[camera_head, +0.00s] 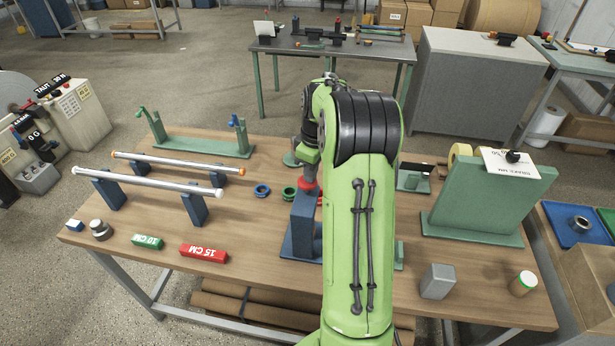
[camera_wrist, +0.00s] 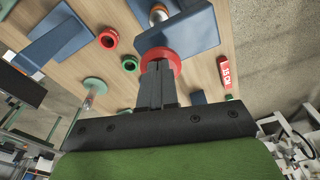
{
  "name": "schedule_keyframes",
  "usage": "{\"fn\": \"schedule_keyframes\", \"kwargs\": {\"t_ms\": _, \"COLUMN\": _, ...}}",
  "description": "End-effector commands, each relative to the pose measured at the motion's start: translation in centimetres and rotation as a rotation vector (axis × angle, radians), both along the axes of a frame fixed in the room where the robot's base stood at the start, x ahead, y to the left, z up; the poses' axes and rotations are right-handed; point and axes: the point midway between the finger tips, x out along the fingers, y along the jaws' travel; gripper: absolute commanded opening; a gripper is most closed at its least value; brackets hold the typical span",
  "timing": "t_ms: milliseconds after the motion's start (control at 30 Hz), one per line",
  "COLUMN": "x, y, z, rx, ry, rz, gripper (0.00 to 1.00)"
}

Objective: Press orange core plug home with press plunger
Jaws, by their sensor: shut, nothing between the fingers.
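My gripper (camera_head: 309,170) is shut and empty, pointing down over the blue press stand (camera_head: 303,228). The press plunger's red knob (camera_head: 308,184) is directly under the fingertips. In the wrist view my closed fingers (camera_wrist: 157,68) overlap the red knob (camera_wrist: 173,58); I cannot tell whether they touch it. Another orange end shows at that tube's left.
A second silver tube (camera_head: 145,182) lies on blue supports. Blue ring (camera_head: 262,190), green 10 CM block (camera_head: 147,241) and red 15 CM block (camera_head: 204,253) lie on the wooden bench. A green upright panel (camera_head: 490,200) and grey block (camera_head: 437,281) stand right.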

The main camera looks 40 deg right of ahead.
Motion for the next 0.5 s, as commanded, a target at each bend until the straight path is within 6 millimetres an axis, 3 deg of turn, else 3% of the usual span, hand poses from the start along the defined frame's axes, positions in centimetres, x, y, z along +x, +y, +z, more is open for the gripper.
{"fn": "schedule_keyframes", "kwargs": {"t_ms": 100, "x": 0.0, "y": 0.1, "z": -2.2, "rx": 0.003, "ry": 0.003, "rz": 0.000, "gripper": 0.00}}
{"fn": "schedule_keyframes", "kwargs": {"t_ms": 333, "x": -0.4, "y": 0.0, "z": -1.6, "rx": 0.005, "ry": 0.006, "rz": 0.000, "gripper": 0.00}}
{"fn": "schedule_keyframes", "kwargs": {"t_ms": 500, "x": -2.7, "y": -0.9, "z": -0.8, "rx": 0.004, "ry": 0.008, "rz": -0.005, "gripper": 0.00}}
